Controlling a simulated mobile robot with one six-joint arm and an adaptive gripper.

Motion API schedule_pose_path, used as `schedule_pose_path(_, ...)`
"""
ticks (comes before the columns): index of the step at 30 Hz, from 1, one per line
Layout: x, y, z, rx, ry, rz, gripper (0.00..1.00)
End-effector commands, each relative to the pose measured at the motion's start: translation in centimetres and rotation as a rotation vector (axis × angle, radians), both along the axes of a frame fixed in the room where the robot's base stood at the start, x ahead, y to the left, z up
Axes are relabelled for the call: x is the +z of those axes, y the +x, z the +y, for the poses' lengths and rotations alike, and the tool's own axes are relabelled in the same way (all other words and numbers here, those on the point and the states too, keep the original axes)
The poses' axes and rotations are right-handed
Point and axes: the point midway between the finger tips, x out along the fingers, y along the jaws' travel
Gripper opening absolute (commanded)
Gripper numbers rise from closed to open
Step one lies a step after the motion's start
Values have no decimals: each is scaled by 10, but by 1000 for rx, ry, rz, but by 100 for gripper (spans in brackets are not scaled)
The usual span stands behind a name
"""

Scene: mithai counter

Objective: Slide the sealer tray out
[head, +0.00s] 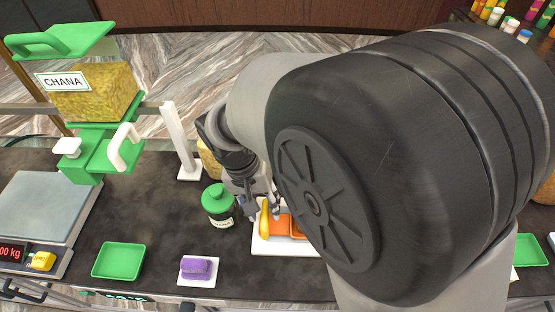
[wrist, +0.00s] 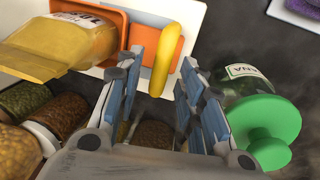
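A white board with orange parts (head: 279,226) lies on the dark counter, partly hidden by my arm; it may be the sealer with its tray, but I cannot tell for sure. In the wrist view its white edge (wrist: 187,22) and a flat orange part (wrist: 143,33) show. A yellow bar (head: 265,218) stands out over the orange; it also shows in the wrist view (wrist: 166,62). My gripper (wrist: 160,68) is open, pointing at the board, the yellow bar's near end appearing between its fingers. Whether they touch it cannot be told. In the head view my gripper (head: 261,203) is partly hidden.
A green-capped bottle (head: 219,204) stands close left of my gripper; its cap fills the wrist view's right (wrist: 265,130). A labelled yellow pack (wrist: 75,42) and several jars (wrist: 62,112) are at the wrist view's left. A purple block (head: 196,266) and green tray (head: 118,261) lie left.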

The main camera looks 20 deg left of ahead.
Motion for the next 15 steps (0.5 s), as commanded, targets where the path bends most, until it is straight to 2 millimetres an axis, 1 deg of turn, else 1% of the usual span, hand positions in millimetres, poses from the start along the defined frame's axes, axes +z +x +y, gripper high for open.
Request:
schedule_pose_path(5, 30, -1, 7, 2, 5, -4, 36)
schedule_pose_path(12, 81, -4, 17, 1, 5, -4, 36)
schedule_pose_path(15, 96, -5, 19, 1, 4, -2, 36)
